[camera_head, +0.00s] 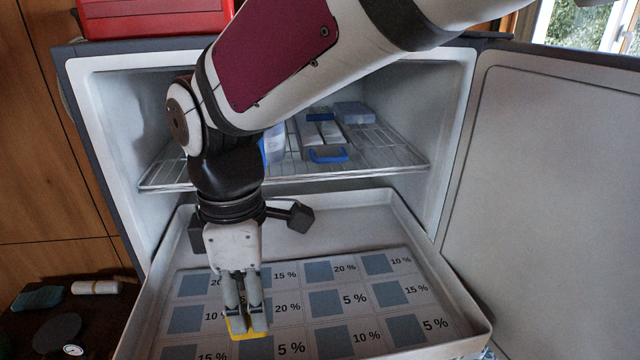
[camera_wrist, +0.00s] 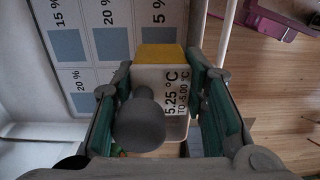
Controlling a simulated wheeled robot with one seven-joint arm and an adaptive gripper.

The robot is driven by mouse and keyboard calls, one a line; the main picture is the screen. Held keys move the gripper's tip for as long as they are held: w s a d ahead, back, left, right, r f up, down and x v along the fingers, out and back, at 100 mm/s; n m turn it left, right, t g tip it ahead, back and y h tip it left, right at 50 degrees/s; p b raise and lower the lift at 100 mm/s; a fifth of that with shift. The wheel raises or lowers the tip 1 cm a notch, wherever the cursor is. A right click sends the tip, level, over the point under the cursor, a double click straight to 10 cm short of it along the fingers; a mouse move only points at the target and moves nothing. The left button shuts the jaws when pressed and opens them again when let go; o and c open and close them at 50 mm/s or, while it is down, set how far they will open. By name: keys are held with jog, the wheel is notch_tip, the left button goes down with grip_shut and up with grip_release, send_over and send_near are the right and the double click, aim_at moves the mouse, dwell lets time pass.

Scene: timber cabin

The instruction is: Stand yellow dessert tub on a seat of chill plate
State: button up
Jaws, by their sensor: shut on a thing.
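The yellow dessert tub (camera_head: 243,334) is between the fingertips of my gripper (camera_head: 246,322), over the front left-middle part of the chill plate (camera_head: 370,318). In the wrist view the tub (camera_wrist: 161,54) shows a yellow part and a white label with a temperature range near "5.25 °C". My gripper (camera_wrist: 163,85) is shut on its two sides there. A dark grey rounded shape hides part of the label. The plate has rows of blue square seats, each marked with a percentage such as 5 %, 10 %, 15 % or 20 %. I cannot tell whether the tub touches the plate.
The plate lies in a pale pulled-out drawer (camera_head: 462,305) with raised walls. Above it is a wire shelf (camera_head: 385,150) with blue and white packs. The open door (camera_head: 555,200) stands at right. A dark side surface (camera_head: 75,318) at left holds small items.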

jog(key=shift+f, duration=3.5)
jog(key=shift+f, duration=0.1)
jog(key=o, duration=1.2)
